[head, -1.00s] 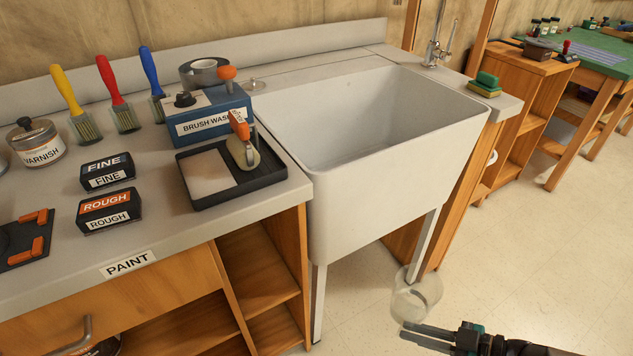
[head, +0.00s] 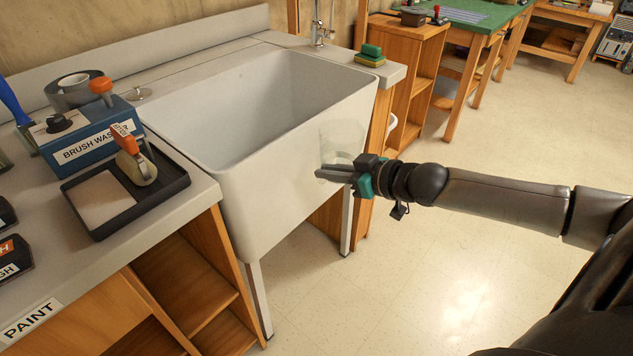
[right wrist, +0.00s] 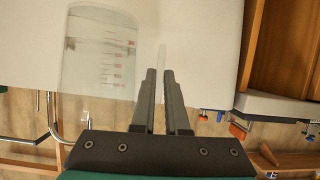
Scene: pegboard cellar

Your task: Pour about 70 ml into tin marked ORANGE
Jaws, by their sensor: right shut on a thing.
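My right gripper (head: 320,170) is shut on a clear graduated measuring vessel (head: 341,138), in front of the sink's right front side. In the right wrist view the vessel (right wrist: 98,60) shows red graduation marks, and the right gripper's fingers (right wrist: 159,74) close on a thin clear part beside its body, perhaps a handle. A faint line crosses the vessel, but I cannot tell the liquid level. No tin marked ORANGE is in view. My left gripper is not in view.
A white sink (head: 235,165) stands beside the grey counter (head: 190,208). On the counter are a blue brush washer box (head: 82,150), a black tray (head: 160,192) and grey tape (head: 75,88). A green-yellow sponge (head: 370,56) sits at the sink's right. Open floor (head: 430,270) lies to the right.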

